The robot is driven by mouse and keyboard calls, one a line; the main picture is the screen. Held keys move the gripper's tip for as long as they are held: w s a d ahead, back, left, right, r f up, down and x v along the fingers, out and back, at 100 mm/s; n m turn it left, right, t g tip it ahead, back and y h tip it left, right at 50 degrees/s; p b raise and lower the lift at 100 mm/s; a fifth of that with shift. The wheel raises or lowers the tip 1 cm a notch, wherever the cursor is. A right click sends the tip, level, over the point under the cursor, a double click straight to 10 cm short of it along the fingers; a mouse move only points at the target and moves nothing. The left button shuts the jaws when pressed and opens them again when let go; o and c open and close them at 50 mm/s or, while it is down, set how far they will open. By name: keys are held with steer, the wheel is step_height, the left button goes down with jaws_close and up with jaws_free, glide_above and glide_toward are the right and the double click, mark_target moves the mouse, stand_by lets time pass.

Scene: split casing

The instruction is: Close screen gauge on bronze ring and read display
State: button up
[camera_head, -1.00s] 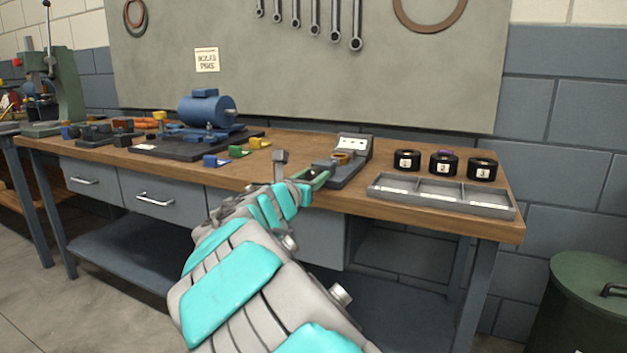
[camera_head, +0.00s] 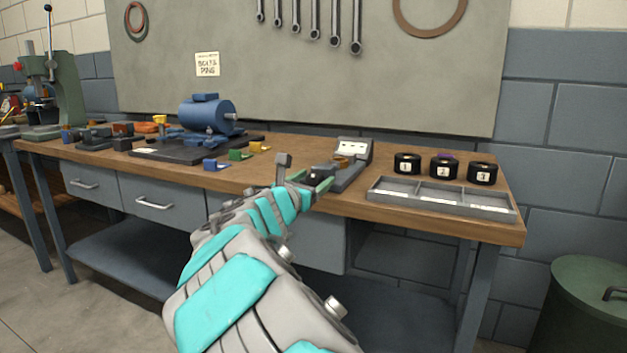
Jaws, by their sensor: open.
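The screen gauge (camera_head: 352,150) is a grey device with a raised white-faced display at its back, standing on the workbench right of centre. The bronze ring (camera_head: 343,161) sits on the gauge in front of the display. Text on the display is too small to read. My gripper (camera_head: 322,182) is at the front end of the gauge, with its green-edged fingers open. It appears short of the ring, near a dark part of the gauge. My gripper and wrist hide part of the gauge's front end, so I cannot tell whether they touch.
A grey three-compartment tray (camera_head: 440,198) lies at the bench's right front. Several numbered black cylinders (camera_head: 443,167) stand behind it. A blue motor (camera_head: 207,115) on a dark plate and small coloured blocks (camera_head: 238,154) are to the left. A green bin (camera_head: 590,300) stands at lower right.

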steer(key=v, duration=0.7)
steer(key=shift+s, duration=0.3)
steer(key=shift+b, duration=0.35)
steer(key=shift+b+x, duration=0.35)
steer(key=shift+x, duration=2.85)
steer(key=shift+a, duration=0.1)
steer(key=shift+c, duration=0.3)
steer(key=shift+f, duration=0.1)
jaws_close()
